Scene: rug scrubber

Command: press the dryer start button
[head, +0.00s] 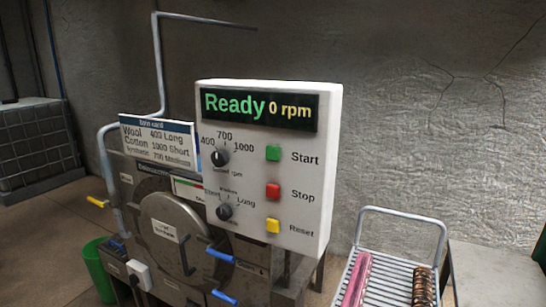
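The dryer control panel (264,213) is a white upright box in the middle of the head view. Its black display (258,109) reads "Ready 0 rpm". The green start button (273,153) sits on the panel's right half, beside the word "Start". Below it are a red stop button (273,190) and a yellow reset button (273,226). Two black knobs are on the left: the upper speed knob (220,157) and the lower knob (224,212). Neither of my grippers shows in the head view.
A settings card (158,142) is beside the panel. A wire cart (385,285) holding rolled items stands at lower right. A green bin (98,270) is at lower left.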

